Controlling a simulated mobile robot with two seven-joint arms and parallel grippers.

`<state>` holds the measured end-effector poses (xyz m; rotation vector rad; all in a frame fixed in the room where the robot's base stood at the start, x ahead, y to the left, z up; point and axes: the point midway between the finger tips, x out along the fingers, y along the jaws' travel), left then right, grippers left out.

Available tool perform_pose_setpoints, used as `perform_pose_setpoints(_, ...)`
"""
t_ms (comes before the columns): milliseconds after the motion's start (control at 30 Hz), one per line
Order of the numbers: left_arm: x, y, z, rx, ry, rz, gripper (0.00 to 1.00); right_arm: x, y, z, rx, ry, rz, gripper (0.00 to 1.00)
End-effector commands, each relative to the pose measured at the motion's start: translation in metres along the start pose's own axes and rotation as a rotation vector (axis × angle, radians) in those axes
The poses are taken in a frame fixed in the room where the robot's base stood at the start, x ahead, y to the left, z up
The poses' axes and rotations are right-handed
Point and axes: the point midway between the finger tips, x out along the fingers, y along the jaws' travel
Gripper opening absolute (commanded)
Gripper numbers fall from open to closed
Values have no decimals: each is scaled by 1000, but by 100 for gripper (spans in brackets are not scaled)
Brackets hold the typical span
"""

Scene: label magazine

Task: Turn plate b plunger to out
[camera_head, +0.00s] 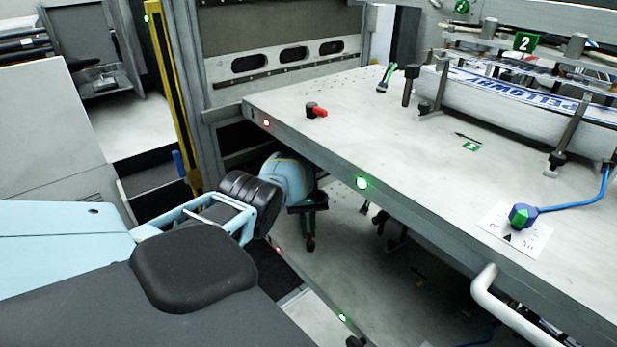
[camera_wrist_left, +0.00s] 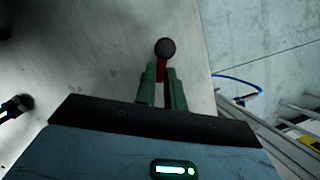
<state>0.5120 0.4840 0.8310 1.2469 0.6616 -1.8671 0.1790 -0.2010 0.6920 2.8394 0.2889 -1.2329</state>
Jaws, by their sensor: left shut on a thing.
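My left gripper (camera_head: 309,226) reaches under the upper plate's front edge, above the lower plate. Its dark green fingers point down, with a bit of red between their tips. In the left wrist view the fingers (camera_wrist_left: 163,88) are shut on a red lever (camera_wrist_left: 161,70) with a round black knob (camera_wrist_left: 165,47), taken to be the plunger. The knob sticks out beyond the fingertips. Which way the plunger is set cannot be read. My right gripper is not in view.
The upper plate (camera_head: 420,160) overhangs the lower plate (camera_head: 360,280). A white handle (camera_head: 485,290) sticks out in front.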

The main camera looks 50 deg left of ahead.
Motion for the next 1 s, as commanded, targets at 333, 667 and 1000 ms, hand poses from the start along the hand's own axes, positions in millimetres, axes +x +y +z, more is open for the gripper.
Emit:
perform_pose_setpoints(333, 0, 0, 0, -3, 0, 1, 15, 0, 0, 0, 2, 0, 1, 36)
perform_pose_setpoints(667, 0, 0, 0, -2, 0, 1, 33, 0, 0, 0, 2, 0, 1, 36)
perform_pose_setpoints(1000, 3, 5, 0, 118, -2, -53, 33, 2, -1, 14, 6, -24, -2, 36)
